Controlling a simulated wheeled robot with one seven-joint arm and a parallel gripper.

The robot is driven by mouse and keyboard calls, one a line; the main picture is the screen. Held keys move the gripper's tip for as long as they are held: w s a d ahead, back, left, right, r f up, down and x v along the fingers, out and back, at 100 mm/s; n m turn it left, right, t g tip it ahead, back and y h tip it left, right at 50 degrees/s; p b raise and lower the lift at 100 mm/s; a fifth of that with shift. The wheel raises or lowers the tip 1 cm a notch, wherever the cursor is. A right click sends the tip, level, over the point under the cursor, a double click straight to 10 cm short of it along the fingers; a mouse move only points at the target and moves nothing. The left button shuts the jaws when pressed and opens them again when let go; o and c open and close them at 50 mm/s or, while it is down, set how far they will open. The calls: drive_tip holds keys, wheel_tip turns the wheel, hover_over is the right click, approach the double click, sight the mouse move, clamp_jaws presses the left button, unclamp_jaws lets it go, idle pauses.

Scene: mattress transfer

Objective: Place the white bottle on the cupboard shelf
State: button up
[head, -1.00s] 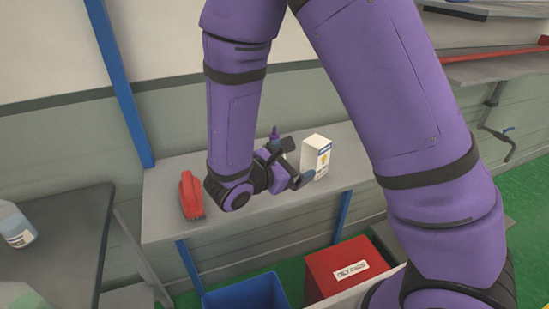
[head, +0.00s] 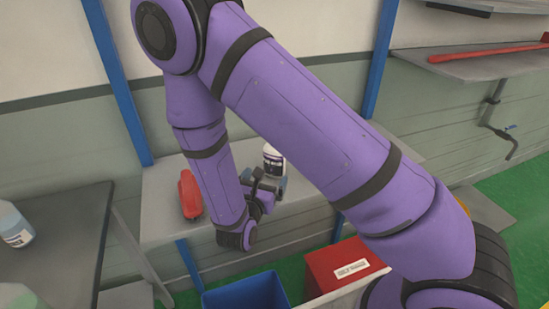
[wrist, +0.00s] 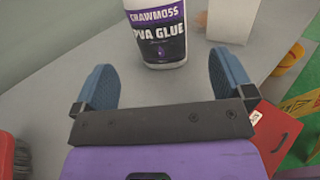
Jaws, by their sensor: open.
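The white bottle (head: 273,158), with a dark PVA glue label, stands upright on the grey shelf (head: 160,222) along the wall. It also shows in the wrist view (wrist: 157,35) at the top centre, beyond my fingers. My gripper (head: 266,185) is low over the shelf, on the near side of the bottle. In the wrist view its two blue fingers are wide apart and empty (wrist: 163,77), and the bottle's base lies just ahead of the gap, apart from both fingers.
A white carton (wrist: 233,18) stands right of the bottle; my arm hides it in the head view. A red object (head: 190,193) lies to the left. A blue bin (head: 246,293) and red box (head: 343,268) are below the shelf. A dark table (head: 60,240) holds another bottle (head: 14,226).

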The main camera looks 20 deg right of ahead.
sight(272, 165)
drive_tip(key=shift+x, duration=3.35)
drive_tip(key=c, duration=1.3)
drive_tip(key=shift+o, duration=0.2)
drive_tip(key=shift+r, duration=0.15)
